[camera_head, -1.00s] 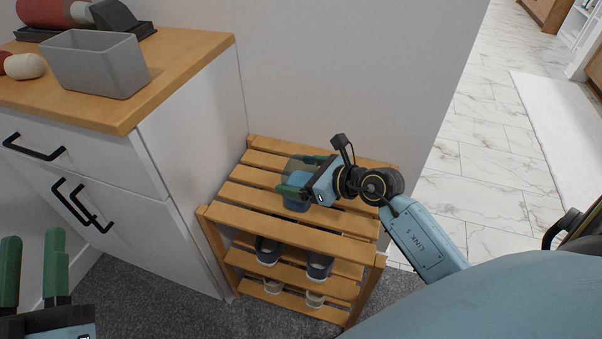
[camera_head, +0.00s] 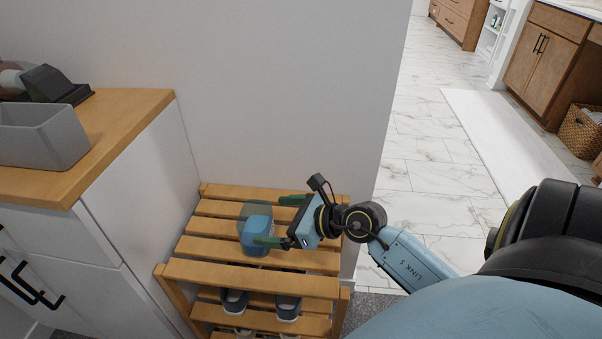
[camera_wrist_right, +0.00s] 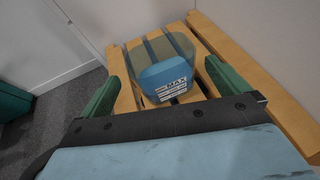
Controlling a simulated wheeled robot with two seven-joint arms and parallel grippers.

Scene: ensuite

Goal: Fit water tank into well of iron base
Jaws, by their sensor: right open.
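The water tank (camera_head: 257,232) is a rounded, see-through container with a blue lower part. It sits on a slatted wooden rack (camera_head: 210,226). In the right wrist view the tank (camera_wrist_right: 166,76) shows a white label reading MAX. My right gripper (camera_head: 280,221) is open at the tank's right side in the head view. In the wrist view its green fingers (camera_wrist_right: 168,92) stand apart, with the tank beyond and between them. My left gripper is not in the head view. A dark wedge-shaped thing (camera_head: 52,86) lies on the cabinet; I cannot tell if it is the iron base.
A grey open bin (camera_head: 42,138) stands on the wooden cabinet top (camera_head: 125,118), left of the rack. Shoes (camera_head: 288,307) sit on the rack's lower shelf. A wall (camera_head: 290,100) rises behind the rack. Marble floor (camera_head: 410,150) lies open to the right.

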